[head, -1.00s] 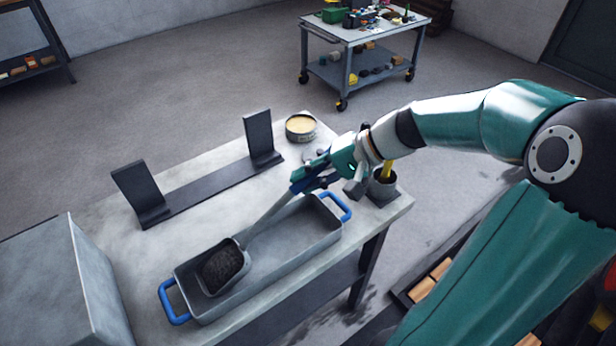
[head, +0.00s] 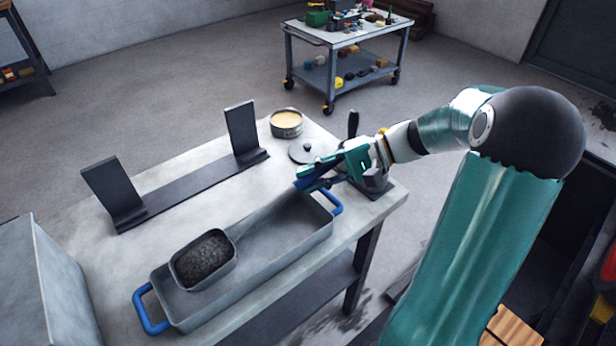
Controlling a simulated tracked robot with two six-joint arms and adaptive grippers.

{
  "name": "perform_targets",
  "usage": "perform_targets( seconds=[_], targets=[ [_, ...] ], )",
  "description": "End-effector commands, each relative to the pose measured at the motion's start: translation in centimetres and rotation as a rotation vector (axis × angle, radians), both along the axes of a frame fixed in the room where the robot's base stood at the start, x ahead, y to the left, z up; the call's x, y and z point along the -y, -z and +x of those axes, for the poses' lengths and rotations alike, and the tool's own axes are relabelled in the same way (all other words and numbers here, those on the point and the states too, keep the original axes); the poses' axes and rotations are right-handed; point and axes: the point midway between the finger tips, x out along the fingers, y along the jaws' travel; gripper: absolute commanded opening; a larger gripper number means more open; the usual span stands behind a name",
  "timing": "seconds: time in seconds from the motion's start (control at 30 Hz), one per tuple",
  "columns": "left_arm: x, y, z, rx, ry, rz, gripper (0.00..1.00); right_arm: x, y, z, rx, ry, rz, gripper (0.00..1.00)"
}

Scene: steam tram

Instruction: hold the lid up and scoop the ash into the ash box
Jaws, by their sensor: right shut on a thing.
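My right gripper (head: 305,183) is shut on the handle of a grey metal scoop (head: 226,266). The scoop's pan holds a heap of dark ash (head: 204,257) and faces upward, nearly level. The pan is over the left part of a long grey open box with blue handles (head: 290,243), which looks like the ash box. I cannot tell whether the pan touches its floor. The visible floor of the box looks bare. My left gripper is not in view. A small round lid with a black knob (head: 302,156) lies on the table behind the gripper.
The box stands on a pale worktable (head: 190,212). Behind it is a dark rack with two upright plates (head: 190,190). An open tin (head: 286,124) stands at the back edge. A large grey box (head: 40,290) is at left. A tool trolley (head: 340,60) stands farther off.

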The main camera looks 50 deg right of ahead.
Motion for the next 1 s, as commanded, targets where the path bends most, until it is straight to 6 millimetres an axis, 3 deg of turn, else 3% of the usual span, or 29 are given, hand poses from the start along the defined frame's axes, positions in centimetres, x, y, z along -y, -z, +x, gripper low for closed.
perform_targets(
  seconds=[0.03, 0.6, 1.0],
  targets=[
    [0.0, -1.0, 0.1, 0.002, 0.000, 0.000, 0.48, 0.2, -1.1, 0.0, 0.004, 0.003, 0.009, 0.00],
    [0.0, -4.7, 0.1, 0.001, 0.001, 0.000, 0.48, 2.2, -5.6, -0.5, 0.017, 0.003, 0.069, 0.00],
    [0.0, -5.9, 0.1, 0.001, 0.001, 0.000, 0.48, 2.9, -7.0, -0.7, 0.023, 0.002, 0.092, 0.00]
  ],
)
